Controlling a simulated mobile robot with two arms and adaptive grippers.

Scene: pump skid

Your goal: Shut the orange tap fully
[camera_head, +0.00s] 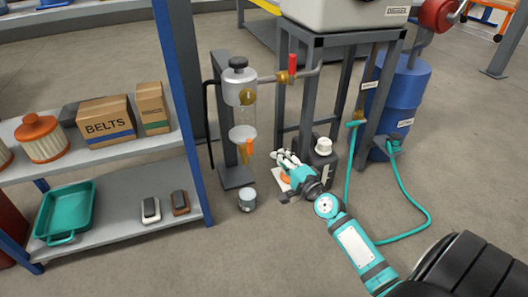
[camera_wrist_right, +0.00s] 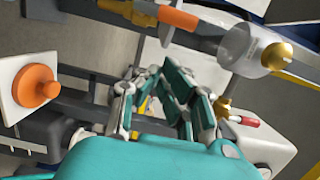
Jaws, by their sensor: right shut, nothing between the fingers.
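A round orange knob (camera_head: 285,178) on a white plate lies low by the stand, partly covered by my right gripper. In the right wrist view this orange knob (camera_wrist_right: 36,85) is at the left, clear of the fingers. Another orange part (camera_head: 247,150) hangs below a clear funnel; it also shows at the top of the wrist view (camera_wrist_right: 178,18). I cannot tell for certain which of the two is the tap. My right gripper (camera_head: 282,156) is shut and empty, its fingertips (camera_wrist_right: 157,70) close together between both orange parts. My left gripper is not in view.
A red-handled brass valve (camera_head: 291,66) sits on the pipe above. A metal cup (camera_head: 247,199) stands on the floor. A blue drum (camera_head: 401,96) and teal hose (camera_head: 416,203) are at the right. A shelf (camera_head: 110,211) stands at the left.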

